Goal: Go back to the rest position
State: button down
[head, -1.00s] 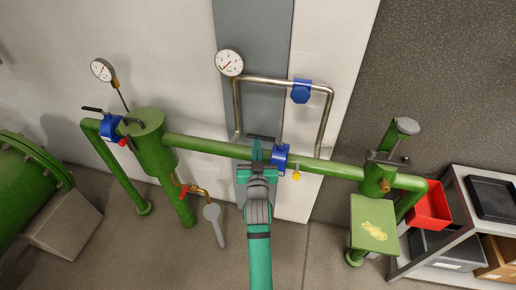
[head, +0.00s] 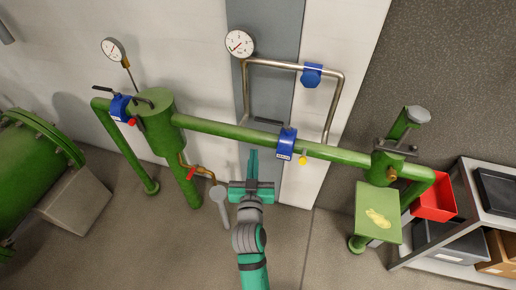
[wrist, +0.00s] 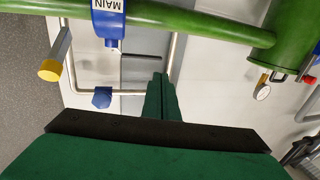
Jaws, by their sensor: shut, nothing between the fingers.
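My gripper (head: 252,163) is teal with a dark base and is shut and empty. In the head view it stands below the green horizontal pipe (head: 230,132), a little left of the blue valve body (head: 286,143) with a yellow knob under it. In the wrist view the two fingers of my gripper (wrist: 160,78) lie together and point toward the wall. The blue valve body, labelled MAIN (wrist: 108,20), is at the upper left there, apart from the fingers.
A thin steel bypass pipe (head: 336,104) with a gauge (head: 239,43) rises behind the green pipe. A green vessel (head: 158,122) stands left. A green plate (head: 378,214), a red bin (head: 435,201) and a shelf (head: 455,241) are right. Floor below the pipe shows free room.

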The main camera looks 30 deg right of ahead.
jog(key=shift+s+a, duration=0.3)
jog(key=shift+a, duration=0.1)
jog(key=s+a+f+n+t+y, duration=0.1)
jog(key=s+a+f+n+y, duration=0.15)
jog(key=s+a+f, duration=0.45)
jog(key=s+a+f+n+y, duration=0.25)
jog(key=s+a+y, duration=0.2)
jog(key=a, duration=0.45)
jog(key=s+a+n+y, duration=0.1)
jog(key=s+a, duration=0.4)
jog(key=s, duration=0.5)
jog(key=s+a+r+n+y, duration=0.1)
jog(key=s+a+y, duration=0.1)
jog(key=s+a, duration=0.4)
jog(key=s, duration=0.3)
jog(key=shift+s+r+y, duration=0.2)
jog(key=shift+s+y, duration=0.1)
jog(key=shift+s, duration=0.05)
